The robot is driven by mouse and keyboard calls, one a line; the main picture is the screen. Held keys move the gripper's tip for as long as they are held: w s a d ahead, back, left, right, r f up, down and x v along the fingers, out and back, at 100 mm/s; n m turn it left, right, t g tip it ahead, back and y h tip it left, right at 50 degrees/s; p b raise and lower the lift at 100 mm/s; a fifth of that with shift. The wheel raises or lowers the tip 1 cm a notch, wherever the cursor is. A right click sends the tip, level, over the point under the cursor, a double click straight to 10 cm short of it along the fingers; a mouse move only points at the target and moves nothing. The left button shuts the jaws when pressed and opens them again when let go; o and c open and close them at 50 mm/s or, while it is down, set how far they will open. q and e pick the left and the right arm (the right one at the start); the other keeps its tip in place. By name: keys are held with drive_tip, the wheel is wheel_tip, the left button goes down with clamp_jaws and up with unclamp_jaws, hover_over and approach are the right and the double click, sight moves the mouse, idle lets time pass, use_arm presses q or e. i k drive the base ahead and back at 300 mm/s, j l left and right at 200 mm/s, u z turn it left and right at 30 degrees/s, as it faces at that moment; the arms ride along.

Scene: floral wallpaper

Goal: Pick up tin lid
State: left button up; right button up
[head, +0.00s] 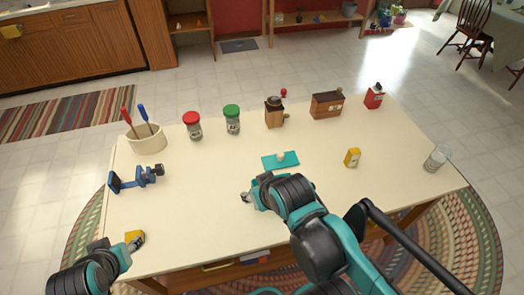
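A flat teal rectangular piece (271,163) lies near the middle of the table, with a small pale knob-like bump (281,156) on it. It may be the tin lid, but I cannot tell for certain. My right gripper (246,197) is over the table in front and left of the teal piece, apart from it. Its fingers are small and partly hidden by my wrist, so its opening is unclear. My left gripper (120,247) is at the table's front left corner, close to a small yellow and dark object (135,237). I cannot tell whether they touch.
On the table (205,225) stand a crock (147,144) with screwdrivers, a blue vise (134,179), red-lidded (193,129) and green-lidded (232,122) jars, a grinder (274,115), a wooden box (326,106), a red tin (374,96), a yellow box (352,158) and a glass (436,160).

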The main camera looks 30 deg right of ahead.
sight(284, 159)
drive_tip(key=z, duration=1.05)
